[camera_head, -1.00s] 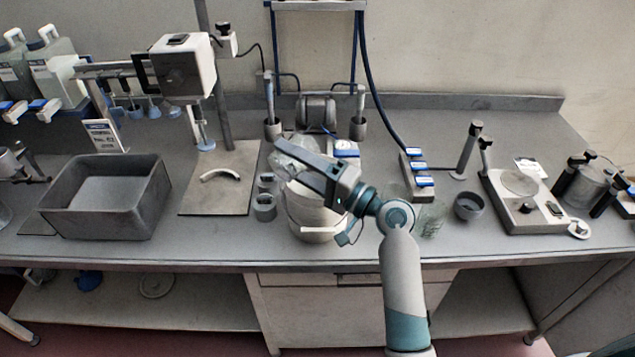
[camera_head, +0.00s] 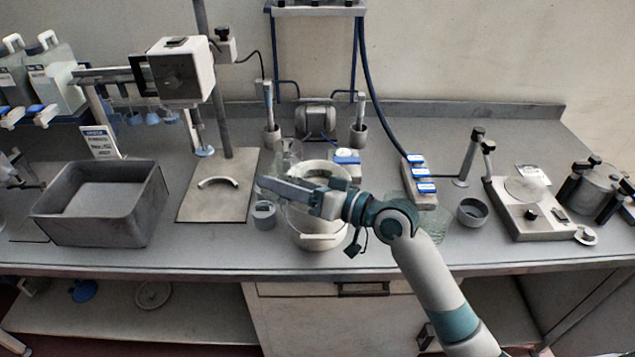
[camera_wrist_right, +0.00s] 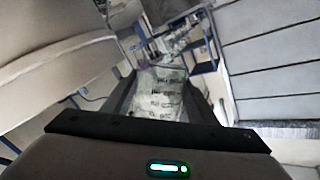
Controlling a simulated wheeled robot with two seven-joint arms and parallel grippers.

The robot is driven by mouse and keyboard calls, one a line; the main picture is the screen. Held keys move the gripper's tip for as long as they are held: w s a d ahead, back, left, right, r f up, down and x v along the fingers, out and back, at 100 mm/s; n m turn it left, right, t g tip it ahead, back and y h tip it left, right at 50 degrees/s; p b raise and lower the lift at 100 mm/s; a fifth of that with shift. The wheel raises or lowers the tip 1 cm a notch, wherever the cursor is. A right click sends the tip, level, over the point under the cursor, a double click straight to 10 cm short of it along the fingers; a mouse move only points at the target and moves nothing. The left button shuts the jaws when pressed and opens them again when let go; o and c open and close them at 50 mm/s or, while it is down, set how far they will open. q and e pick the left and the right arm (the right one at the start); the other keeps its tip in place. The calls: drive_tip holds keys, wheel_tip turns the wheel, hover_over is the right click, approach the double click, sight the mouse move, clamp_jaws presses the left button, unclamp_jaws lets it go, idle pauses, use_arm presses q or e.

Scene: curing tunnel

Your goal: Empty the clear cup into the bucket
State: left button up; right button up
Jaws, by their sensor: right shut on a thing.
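The white bucket (camera_head: 320,236) stands on the bench near its front edge, at the middle of the head view. My right gripper (camera_head: 283,186) reaches in from the right across the bucket's top, its fingers pointing left. It is shut on the clear cup (camera_head: 289,153), which shows just behind the fingers, at the bucket's far left rim. In the right wrist view, the clear cup (camera_wrist_right: 163,92) sits between the two dark fingers, with faint print on its wall. Its exact tilt and its contents I cannot tell. My left gripper is not in view.
A small grey pot (camera_head: 264,214) stands close left of the bucket. A grey bin (camera_head: 105,222) and a stand base plate (camera_head: 212,205) lie further left. A blue-topped block (camera_head: 346,163) is behind. A dark bowl (camera_head: 472,211) and a scale (camera_head: 527,208) are right.

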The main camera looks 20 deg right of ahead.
drive_tip(key=a+n+p, duration=0.1)
drive_tip(key=s+a+f+n+h+p, duration=0.1)
drive_tip(key=n, duration=0.1)
drive_tip(key=shift+s+f, duration=0.1)
drive_tip(key=shift+f, duration=0.15)
drive_tip(key=shift+s+a+f+n+h+p, duration=0.15)
drive_tip(key=shift+a+f+n+h+p, duration=0.25)
drive_tip(key=shift+n, duration=0.3)
drive_tip(key=shift+s+a+f+n+h+p, duration=0.1)
drive_tip(key=shift+a+f+n+h+p, duration=0.2)
drive_tip(key=shift+n+p, duration=0.35)
drive_tip(key=shift+d, duration=0.15)
